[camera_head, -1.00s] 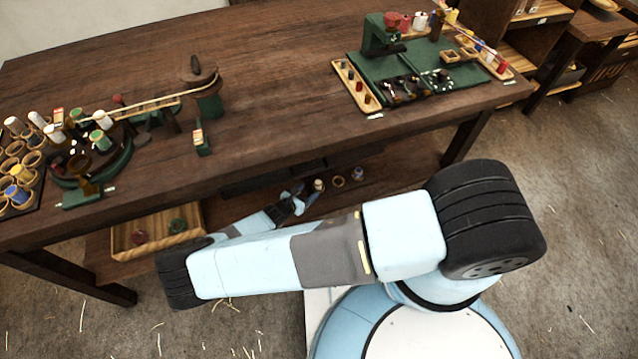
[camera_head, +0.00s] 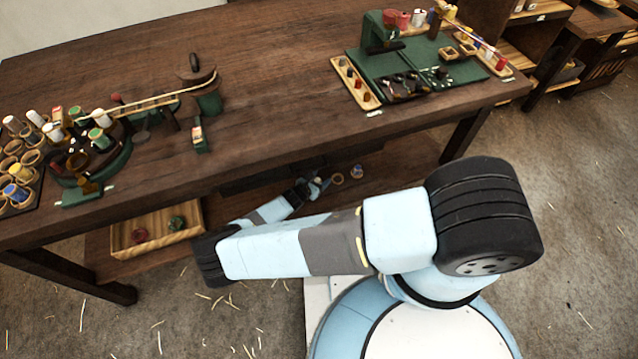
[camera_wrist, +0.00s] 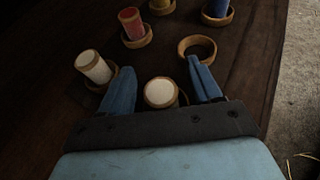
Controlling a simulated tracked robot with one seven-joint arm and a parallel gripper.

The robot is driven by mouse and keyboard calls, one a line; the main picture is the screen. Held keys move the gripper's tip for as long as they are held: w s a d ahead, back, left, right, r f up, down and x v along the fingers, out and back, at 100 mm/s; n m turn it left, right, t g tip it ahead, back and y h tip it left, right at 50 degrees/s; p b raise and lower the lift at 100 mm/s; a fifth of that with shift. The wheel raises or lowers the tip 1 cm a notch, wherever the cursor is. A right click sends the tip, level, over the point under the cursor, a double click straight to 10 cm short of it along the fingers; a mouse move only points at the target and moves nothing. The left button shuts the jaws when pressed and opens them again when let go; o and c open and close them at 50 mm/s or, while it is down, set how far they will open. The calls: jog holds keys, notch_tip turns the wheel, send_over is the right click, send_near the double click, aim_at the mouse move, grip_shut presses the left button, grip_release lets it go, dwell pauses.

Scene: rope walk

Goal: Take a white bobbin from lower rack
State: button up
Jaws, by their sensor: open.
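In the wrist view, a white bobbin (camera_wrist: 160,92) stands between the two fingers of my open gripper (camera_wrist: 163,88). Its pale round top faces the camera, and part of a ring holder shows beside it. I cannot tell whether the fingers touch it. A second white bobbin (camera_wrist: 93,67) leans in a wooden ring just left of the left finger. In the head view, my gripper (camera_head: 318,186) reaches under the table to the lower rack (camera_head: 400,172), and the bobbins near it are small and partly hidden.
In the wrist view, a red bobbin (camera_wrist: 131,23), a blue bobbin (camera_wrist: 216,9) and an empty ring (camera_wrist: 197,47) lie beyond the fingers. The tabletop (camera_head: 270,120) is just above my arm. A wooden tray (camera_head: 155,228) sits on the lower shelf at the left.

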jog(key=shift+w, duration=0.15)
jog(key=shift+c, duration=0.2)
jog(key=c, duration=1)
